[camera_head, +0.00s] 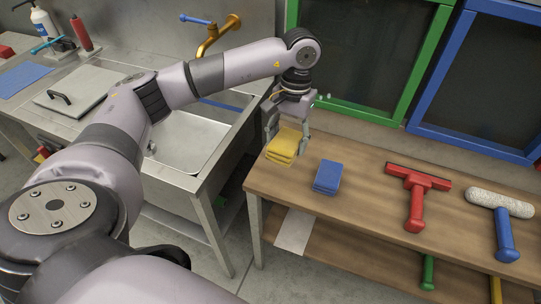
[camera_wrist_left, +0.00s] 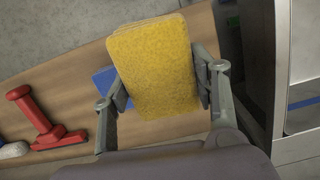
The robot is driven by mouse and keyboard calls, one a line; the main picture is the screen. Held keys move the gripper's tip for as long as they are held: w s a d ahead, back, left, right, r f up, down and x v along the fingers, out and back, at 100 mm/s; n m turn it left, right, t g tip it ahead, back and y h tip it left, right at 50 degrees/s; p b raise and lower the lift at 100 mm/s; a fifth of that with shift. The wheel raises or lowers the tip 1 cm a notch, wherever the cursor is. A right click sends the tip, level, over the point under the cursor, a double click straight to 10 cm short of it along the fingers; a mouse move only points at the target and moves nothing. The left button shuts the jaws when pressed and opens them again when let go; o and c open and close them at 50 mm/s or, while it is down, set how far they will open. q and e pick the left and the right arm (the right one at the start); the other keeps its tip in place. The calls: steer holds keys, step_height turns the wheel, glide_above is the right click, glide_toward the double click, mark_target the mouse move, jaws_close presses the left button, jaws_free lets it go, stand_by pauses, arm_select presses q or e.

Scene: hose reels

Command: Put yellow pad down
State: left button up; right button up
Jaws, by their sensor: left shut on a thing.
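The yellow pad (camera_head: 284,146) is a folded, layered pad at the left end of the wooden table (camera_head: 350,200). My left gripper (camera_head: 287,140) reaches down over it with a finger on each side and is shut on it. In the left wrist view the yellow pad (camera_wrist_left: 152,65) sits between the two fingers (camera_wrist_left: 162,90). Its underside is hidden, so I cannot tell whether it touches the table. A blue folded pad (camera_head: 327,177) lies on the table just right of it. My right gripper is not in view.
A red squeegee (camera_head: 416,195) and a blue-handled roller (camera_head: 503,220) lie farther right on the table. A metal sink (camera_head: 188,140) stands to the left. Green and blue framed panels (camera_head: 480,75) stand behind. Bare tabletop lies in front of the pads.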

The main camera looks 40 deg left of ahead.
arm_select(q)
steer(key=w+a+r+n+t+b, duration=0.1)
steer(key=w+a+r+t+b, duration=0.1)
steer(key=w+a+r, duration=0.3)
steer(key=f, duration=0.8)
steer(key=s+f, duration=0.1)
steer(key=f, duration=0.4)
steer(key=shift+a+p, duration=0.1)
steer(key=shift+p, duration=0.3)
steer(key=shift+f, duration=0.55)
step_height(320, 180, down, 4)
steer(key=shift+p, duration=0.35)
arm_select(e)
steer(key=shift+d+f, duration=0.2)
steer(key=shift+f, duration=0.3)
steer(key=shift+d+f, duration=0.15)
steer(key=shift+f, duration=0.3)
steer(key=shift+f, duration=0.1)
